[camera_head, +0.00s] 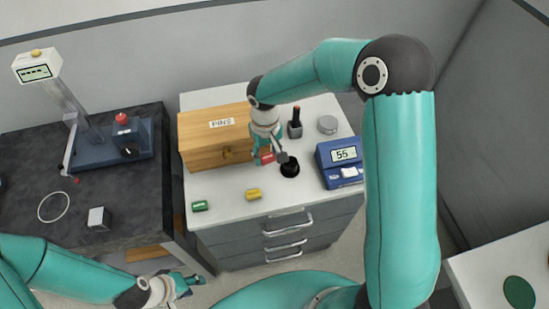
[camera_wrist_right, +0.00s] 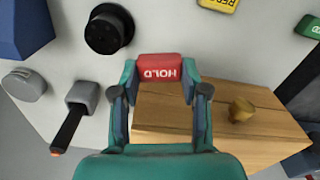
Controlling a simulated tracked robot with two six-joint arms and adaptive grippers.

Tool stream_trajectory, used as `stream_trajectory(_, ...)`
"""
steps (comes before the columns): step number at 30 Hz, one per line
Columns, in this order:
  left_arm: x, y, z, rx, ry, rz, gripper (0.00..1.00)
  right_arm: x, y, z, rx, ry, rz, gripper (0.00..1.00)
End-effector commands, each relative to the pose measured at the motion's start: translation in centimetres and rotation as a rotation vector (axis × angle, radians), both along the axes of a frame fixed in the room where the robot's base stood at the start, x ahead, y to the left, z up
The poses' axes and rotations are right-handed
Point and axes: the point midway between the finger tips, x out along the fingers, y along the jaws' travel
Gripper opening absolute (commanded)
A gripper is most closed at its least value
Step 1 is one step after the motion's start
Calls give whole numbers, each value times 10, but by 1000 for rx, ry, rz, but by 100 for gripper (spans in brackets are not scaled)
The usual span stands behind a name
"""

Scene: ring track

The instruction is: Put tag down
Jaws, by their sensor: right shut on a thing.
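The red tag (camera_head: 266,158), lettered HOLD, is between the fingertips of my right gripper (camera_head: 270,157). The red tag also shows in the right wrist view (camera_wrist_right: 160,68), with a finger pressed on each end. My right gripper is shut on it over the cabinet top (camera_head: 226,188), by the front right of the wooden PINS box (camera_head: 215,150). I cannot tell whether the tag touches the top. A yellow tag (camera_head: 253,194) and a green tag (camera_head: 200,206) lie nearer the front edge. My left gripper (camera_head: 190,284) is empty and looks open, low in front of the cabinet.
A black round piece (camera_head: 290,168) stands just right of the red tag. A blue device reading 55 (camera_head: 342,160), a dark-handled stamp-like thing (camera_head: 295,125) and a grey round tin (camera_head: 327,124) stand farther right. A dark bench (camera_head: 25,160) is at left.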

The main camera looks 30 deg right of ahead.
Motion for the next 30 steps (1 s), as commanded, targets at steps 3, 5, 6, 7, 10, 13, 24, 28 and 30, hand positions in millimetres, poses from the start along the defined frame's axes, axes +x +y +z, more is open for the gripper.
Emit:
stream_trajectory(3,0,0,-3,0,0,0,40,1,1,1,-1,-2,0,21)
stream_trajectory(5,0,0,-9,0,0,0,40,2,-1,5,-4,-6,-8,21)
stream_trajectory(6,0,0,-14,0,0,0,40,1,-3,9,-8,-8,-17,21)
stream_trajectory(7,0,0,-20,0,0,0,40,1,-5,13,-11,-10,-26,21)
stream_trajectory(10,0,0,-42,0,0,0,40,-5,-13,34,-22,-18,-64,21)
stream_trajectory(13,0,0,-67,0,0,0,40,-20,-22,61,-26,-21,-114,21)
stream_trajectory(24,0,0,-119,0,0,0,40,-93,-43,130,3,-2,-226,21)
stream_trajectory(28,0,0,-121,0,-1,0,40,-99,-44,120,5,6,-231,21)
stream_trajectory(30,0,0,-121,0,-1,0,40,-99,-44,106,5,7,-230,21)
